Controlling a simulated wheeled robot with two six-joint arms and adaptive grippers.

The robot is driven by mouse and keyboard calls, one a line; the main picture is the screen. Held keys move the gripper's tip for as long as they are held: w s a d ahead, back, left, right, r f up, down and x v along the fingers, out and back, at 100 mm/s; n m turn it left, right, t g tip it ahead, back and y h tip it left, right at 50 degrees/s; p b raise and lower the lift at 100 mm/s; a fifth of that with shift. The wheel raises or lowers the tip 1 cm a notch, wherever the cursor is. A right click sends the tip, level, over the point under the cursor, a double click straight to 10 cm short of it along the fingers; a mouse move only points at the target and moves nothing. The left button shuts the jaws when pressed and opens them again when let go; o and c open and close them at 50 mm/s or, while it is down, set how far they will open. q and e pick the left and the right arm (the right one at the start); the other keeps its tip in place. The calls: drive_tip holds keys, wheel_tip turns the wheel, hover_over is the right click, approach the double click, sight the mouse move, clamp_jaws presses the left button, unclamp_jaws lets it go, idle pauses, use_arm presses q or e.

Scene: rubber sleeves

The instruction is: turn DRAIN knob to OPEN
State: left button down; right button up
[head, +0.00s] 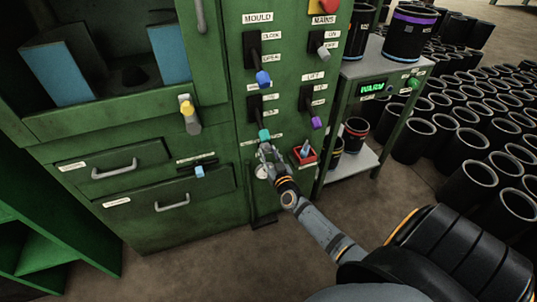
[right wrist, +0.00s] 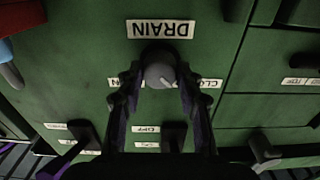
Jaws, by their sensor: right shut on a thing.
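The DRAIN knob (right wrist: 160,72) is a round grey knob on the green panel, with a pale mark on its face toward the lower right. The DRAIN label (right wrist: 160,29) appears upside down above it in the right wrist view. A partly covered label ending in N is at its left, and a CLO… label (right wrist: 210,83) at its right. My right gripper (right wrist: 161,76) is shut on the knob, one finger on each side. In the head view my right gripper (head: 264,158) is against the panel's lower part and mostly hides the knob. My left gripper is out of view.
A red switch box (head: 305,154) is close to the right of my gripper. Coloured-tip levers, such as the blue one (head: 263,79), stick out above. Two drawers (head: 150,182) are at the left, a grey shelf cart (head: 363,69) and many black sleeves (head: 470,183) at the right.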

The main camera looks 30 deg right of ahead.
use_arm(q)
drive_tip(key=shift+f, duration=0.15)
use_arm(e)
drive_tip(key=shift+m, duration=0.3)
drive_tip(key=shift+m+p, duration=0.3)
drive_tip(key=shift+m, duration=0.6)
drive_tip(key=m, duration=0.2)
drive_tip(key=shift+m, duration=0.4)
drive_tip(key=m, duration=0.2)
drive_tip(key=shift+m, duration=0.8)
drive_tip(key=m, duration=0.4)
drive_tip(key=shift+a, duration=0.1)
drive_tip(key=m, duration=0.3)
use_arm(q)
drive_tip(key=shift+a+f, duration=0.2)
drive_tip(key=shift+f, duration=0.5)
use_arm(e)
drive_tip(key=shift+m, duration=1)
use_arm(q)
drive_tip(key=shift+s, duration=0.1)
